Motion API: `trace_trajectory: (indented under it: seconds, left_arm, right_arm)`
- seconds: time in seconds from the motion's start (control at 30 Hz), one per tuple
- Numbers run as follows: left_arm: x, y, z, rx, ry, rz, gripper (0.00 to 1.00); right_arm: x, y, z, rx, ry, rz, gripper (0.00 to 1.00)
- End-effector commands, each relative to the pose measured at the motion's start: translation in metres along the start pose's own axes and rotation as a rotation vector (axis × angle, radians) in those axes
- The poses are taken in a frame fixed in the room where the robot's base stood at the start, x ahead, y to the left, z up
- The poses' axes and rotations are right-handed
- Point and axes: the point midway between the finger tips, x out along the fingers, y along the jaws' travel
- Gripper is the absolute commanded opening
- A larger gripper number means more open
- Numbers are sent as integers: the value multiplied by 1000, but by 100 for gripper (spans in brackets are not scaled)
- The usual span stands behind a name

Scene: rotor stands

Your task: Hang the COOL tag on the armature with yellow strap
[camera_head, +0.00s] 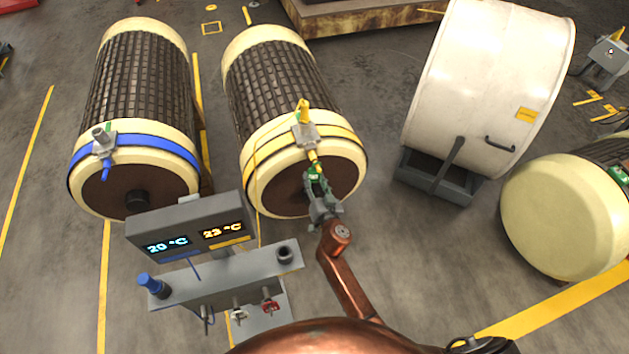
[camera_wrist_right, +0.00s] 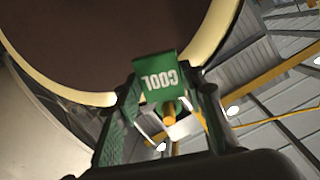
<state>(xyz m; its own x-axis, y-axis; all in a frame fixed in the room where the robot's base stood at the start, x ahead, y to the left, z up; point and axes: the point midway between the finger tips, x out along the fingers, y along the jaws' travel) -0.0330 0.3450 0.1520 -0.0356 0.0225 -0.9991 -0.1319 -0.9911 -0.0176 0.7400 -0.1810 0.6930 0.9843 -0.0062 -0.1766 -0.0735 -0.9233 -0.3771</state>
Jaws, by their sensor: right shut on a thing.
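The armature with the yellow strap (camera_head: 272,85) lies in the middle of the head view, its cream end facing me. The yellow strap (camera_head: 262,142) runs around that end and has a grey buckle (camera_head: 306,137) with yellow parts above and below. My right gripper (camera_head: 316,184) is at the front of this end, just below the buckle. It is shut on the green COOL tag (camera_head: 314,173). In the wrist view the COOL tag (camera_wrist_right: 159,84) shows upside down between the fingers, close to a yellow peg (camera_wrist_right: 168,113). I cannot tell whether tag and peg touch. My left gripper is not in view.
An armature with a blue strap (camera_head: 135,140) lies at the left. A stand with a temperature display (camera_head: 193,236) stands in front, with red and white tags hanging (camera_head: 268,304). A white drum (camera_head: 488,80) and another cream armature (camera_head: 560,215) stand at the right.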

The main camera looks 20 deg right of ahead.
Motion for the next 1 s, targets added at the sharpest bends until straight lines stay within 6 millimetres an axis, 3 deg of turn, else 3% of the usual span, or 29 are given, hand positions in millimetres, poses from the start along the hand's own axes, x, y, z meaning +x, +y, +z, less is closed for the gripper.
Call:
trace_trajectory:
  seconds: [0.77,0.8,1.0]
  left_arm:
    - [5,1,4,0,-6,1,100]
    - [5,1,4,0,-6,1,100]
    - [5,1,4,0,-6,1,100]
  right_arm:
    - [0,2,4,0,0,0,12]
    - [0,2,4,-1,0,0,37]
    - [0,2,4,-1,0,0,51]
